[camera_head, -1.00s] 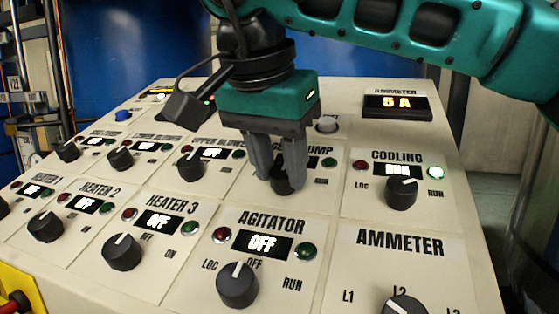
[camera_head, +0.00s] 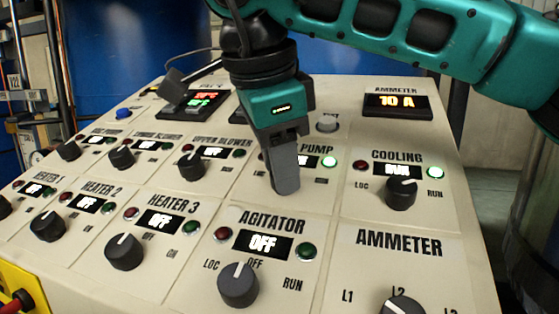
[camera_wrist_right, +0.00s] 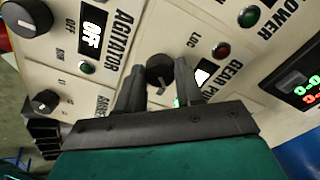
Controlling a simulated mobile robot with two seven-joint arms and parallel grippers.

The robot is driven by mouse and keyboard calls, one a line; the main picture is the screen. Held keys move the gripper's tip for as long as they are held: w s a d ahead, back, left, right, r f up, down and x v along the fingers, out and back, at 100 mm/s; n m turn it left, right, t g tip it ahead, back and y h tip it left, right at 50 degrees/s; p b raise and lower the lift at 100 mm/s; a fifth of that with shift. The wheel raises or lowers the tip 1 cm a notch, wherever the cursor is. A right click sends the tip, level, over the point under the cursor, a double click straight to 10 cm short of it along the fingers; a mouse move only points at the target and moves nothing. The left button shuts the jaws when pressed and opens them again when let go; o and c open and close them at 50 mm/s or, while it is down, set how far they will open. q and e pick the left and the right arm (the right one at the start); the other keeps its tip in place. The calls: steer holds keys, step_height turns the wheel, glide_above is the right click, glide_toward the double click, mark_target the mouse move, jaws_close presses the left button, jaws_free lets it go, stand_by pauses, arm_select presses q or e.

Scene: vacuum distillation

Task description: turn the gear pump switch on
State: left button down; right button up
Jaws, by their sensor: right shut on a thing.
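The gear pump switch is a black round knob (camera_wrist_right: 159,70), seen between the two fingers in the right wrist view. In the head view my right gripper (camera_head: 285,178) covers it, pointing down at the gear pump panel (camera_head: 317,149). My right gripper is shut on the knob. The gear pump's green lamp (camera_head: 330,162) is lit and its small display (camera_head: 313,161) glows, partly hidden by the fingers. The gear pump's red lamp (camera_wrist_right: 221,50) looks dark. My left gripper is not in view.
The cooling knob (camera_head: 401,193) is close on the right and the agitator knob (camera_head: 238,285) is nearer the front. The upper blower knob (camera_head: 192,166) is to the left. The ammeter display (camera_head: 397,101) reads 10 A.

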steer(key=shift+m, duration=1.6)
steer(key=o, duration=1)
steer(key=shift+o, duration=0.2)
steer(key=p+v, duration=0.2)
steer(key=v, duration=1.1)
steer(key=shift+w+d, duration=0.1)
steer(key=shift+d, duration=0.05)
